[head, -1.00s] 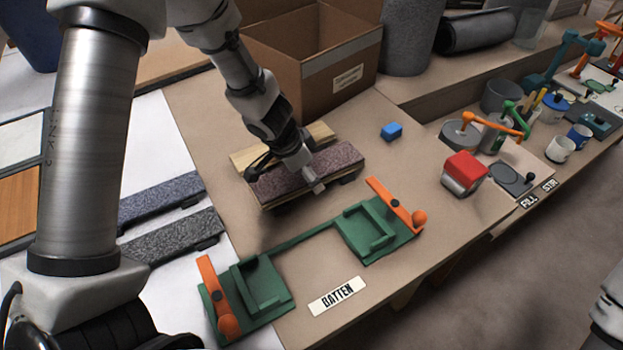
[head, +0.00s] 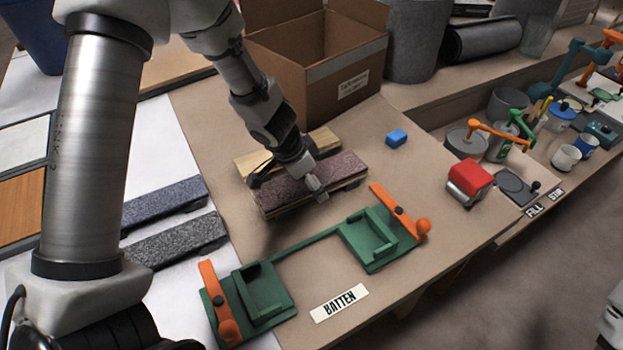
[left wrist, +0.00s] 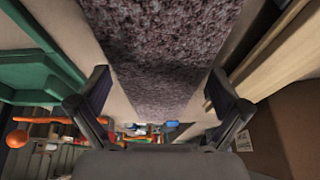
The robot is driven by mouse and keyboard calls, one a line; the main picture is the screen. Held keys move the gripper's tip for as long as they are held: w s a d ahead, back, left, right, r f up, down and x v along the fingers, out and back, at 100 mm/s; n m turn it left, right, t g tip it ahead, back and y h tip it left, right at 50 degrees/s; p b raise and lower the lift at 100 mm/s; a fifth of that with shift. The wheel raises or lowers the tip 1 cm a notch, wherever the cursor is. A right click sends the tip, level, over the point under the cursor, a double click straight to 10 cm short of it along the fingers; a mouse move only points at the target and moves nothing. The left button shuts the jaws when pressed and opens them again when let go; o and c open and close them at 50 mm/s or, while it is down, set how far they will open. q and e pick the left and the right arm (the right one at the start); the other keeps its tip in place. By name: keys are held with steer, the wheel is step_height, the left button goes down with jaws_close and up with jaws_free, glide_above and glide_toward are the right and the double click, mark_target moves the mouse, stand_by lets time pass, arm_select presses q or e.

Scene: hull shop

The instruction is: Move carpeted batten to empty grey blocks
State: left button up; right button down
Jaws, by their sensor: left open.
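A carpeted batten (head: 337,170) with a mottled reddish-purple top lies on the tan bench, beside a bare wooden batten (head: 248,163). A dark support shows under its right end. My left gripper (head: 294,182) is open over it. In the left wrist view the carpeted batten (left wrist: 165,50) runs between the two spread fingers of the left gripper (left wrist: 158,98), with a gap on each side. Two more carpeted battens, blue-purple (head: 165,203) and dark grey (head: 177,240), lie on the white surface at left. No empty grey blocks can be clearly made out. My right gripper is out of view.
A green fixture (head: 305,242) with orange clamps and empty seats stands in front, by a BATTEN label (head: 339,303). An open cardboard box (head: 350,82) stands close behind. A blue block (head: 396,137) and a red-topped box (head: 470,180) stand to the right.

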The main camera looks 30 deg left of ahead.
arm_select(q)
steer(key=p+v, duration=0.7)
steer(key=v, duration=0.4)
steer(key=shift+d, duration=0.1)
steer(key=shift+s+r+p, duration=0.15)
steer(key=shift+r+p, duration=0.15)
